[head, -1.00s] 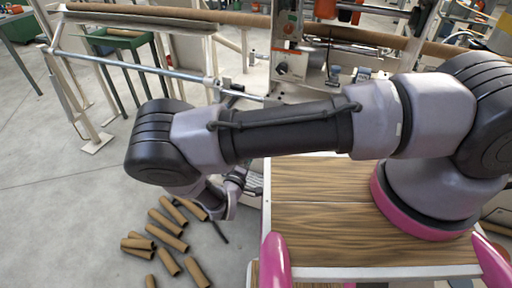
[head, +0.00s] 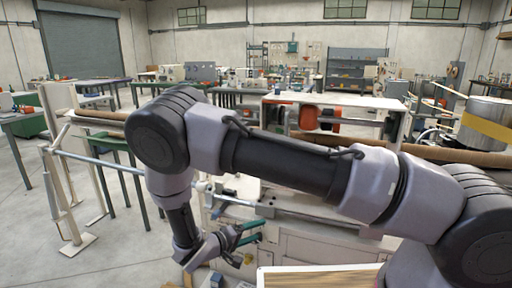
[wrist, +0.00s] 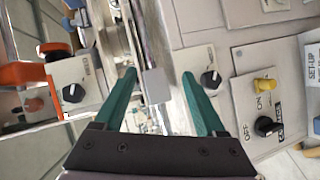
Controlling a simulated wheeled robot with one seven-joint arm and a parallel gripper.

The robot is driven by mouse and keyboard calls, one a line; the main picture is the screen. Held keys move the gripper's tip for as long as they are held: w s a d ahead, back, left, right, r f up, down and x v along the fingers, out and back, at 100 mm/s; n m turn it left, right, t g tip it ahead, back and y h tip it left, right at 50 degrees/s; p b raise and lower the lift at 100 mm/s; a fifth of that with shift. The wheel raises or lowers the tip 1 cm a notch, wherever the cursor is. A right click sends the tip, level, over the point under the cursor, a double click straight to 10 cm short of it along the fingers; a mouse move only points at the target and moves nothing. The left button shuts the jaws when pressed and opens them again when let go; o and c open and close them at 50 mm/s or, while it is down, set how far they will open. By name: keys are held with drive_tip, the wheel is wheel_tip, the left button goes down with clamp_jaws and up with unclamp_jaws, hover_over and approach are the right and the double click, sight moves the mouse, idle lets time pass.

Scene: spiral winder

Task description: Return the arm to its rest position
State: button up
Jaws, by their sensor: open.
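My gripper (head: 250,234) is at the end of my bent arm, in the lower middle of the head view, in front of the winder's light-coloured cabinet (head: 318,252). In the wrist view my gripper (wrist: 160,82) shows two green fingers spread apart with nothing between them. Beyond the fingers are a metal bar and the machine's panels, with a black knob (wrist: 210,79) and a yellow button (wrist: 264,85). I cannot tell how close the fingertips are to the panels.
A metal rail (head: 110,169) runs across the left beside a green stand (head: 122,150). A long brown tube (head: 455,155) lies along the machine at right. A wood-topped surface (head: 320,279) is at the bottom. Open grey floor (head: 35,235) lies at left.

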drive_tip(key=d+r+m+g+y, duration=0.25)
drive_tip(key=d+r, duration=0.25)
drive_tip(key=r, duration=0.4)
drive_tip(key=d+r+m+g+y, duration=0.2)
drive_tip(key=d+r+g, duration=0.25)
drive_tip(key=r, duration=0.45)
drive_tip(key=d+r+m+g+y, duration=0.25)
drive_tip(key=d+r, duration=0.25)
drive_tip(key=r, duration=0.5)
drive_tip(key=s+d+r+m+t+y, duration=0.1)
drive_tip(key=s+d+r+t+y, duration=0.1)
drive_tip(key=r, duration=0.4)
drive_tip(key=s+d+r+m+t+y, duration=0.1)
drive_tip(key=s+d+r+t+y, duration=0.1)
drive_tip(key=s+d+r, duration=0.3)
drive_tip(key=s+d+r+m+t+y, duration=0.1)
drive_tip(key=s+d+r, duration=0.3)
drive_tip(key=r, duration=0.4)
drive_tip(key=shift+s+t+y, duration=0.6)
drive_tip(key=shift+t, duration=0.25)
